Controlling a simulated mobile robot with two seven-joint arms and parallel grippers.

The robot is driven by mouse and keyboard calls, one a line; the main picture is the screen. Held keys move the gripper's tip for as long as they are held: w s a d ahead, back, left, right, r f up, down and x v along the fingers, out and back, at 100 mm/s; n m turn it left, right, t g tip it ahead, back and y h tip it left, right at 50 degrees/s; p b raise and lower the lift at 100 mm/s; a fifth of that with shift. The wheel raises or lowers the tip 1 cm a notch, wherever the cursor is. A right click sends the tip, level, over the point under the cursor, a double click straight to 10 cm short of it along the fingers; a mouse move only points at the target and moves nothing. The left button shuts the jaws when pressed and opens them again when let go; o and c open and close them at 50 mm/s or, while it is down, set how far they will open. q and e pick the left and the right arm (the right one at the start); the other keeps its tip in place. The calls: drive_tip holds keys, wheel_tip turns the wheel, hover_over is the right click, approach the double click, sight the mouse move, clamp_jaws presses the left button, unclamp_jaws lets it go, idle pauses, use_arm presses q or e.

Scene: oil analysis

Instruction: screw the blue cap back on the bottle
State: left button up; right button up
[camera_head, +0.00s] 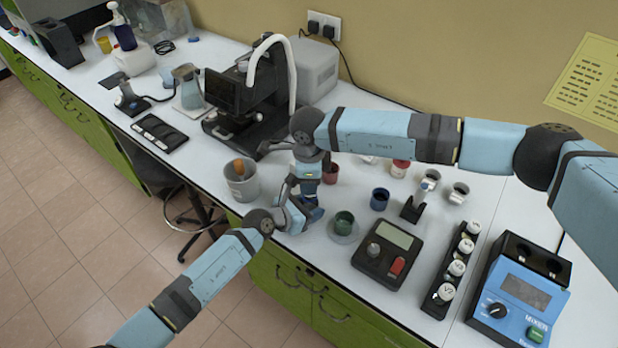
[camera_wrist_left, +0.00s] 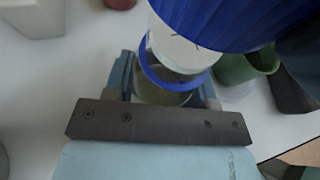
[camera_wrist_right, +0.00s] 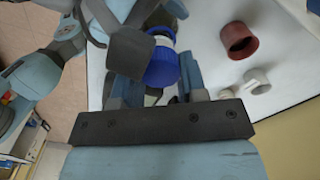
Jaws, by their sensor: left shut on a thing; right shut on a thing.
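In the right wrist view, the blue cap (camera_wrist_right: 162,68) sits between the fingers of my right gripper (camera_wrist_right: 155,88), which is shut on it. The cap's ridged blue side also fills the top of the left wrist view (camera_wrist_left: 225,18). My left gripper (camera_wrist_left: 165,88) is shut on the bottle (camera_wrist_left: 180,52), whose white part and blue ring show between its fingers. Cap and bottle are close together; I cannot tell whether the threads engage. In the head view, my left gripper (camera_head: 296,212) is just below my right gripper (camera_head: 309,188), and the arms mostly hide both objects.
A green cup (camera_head: 344,224) stands right of the grippers, with a blue cup (camera_head: 379,199) beyond. A grey bucket (camera_head: 242,184) is on the left, a microscope (camera_head: 250,90) behind. A scale (camera_head: 385,255), vial rack (camera_head: 455,265) and mixer (camera_head: 522,290) stand at right.

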drive_tip(key=shift+f, duration=0.85)
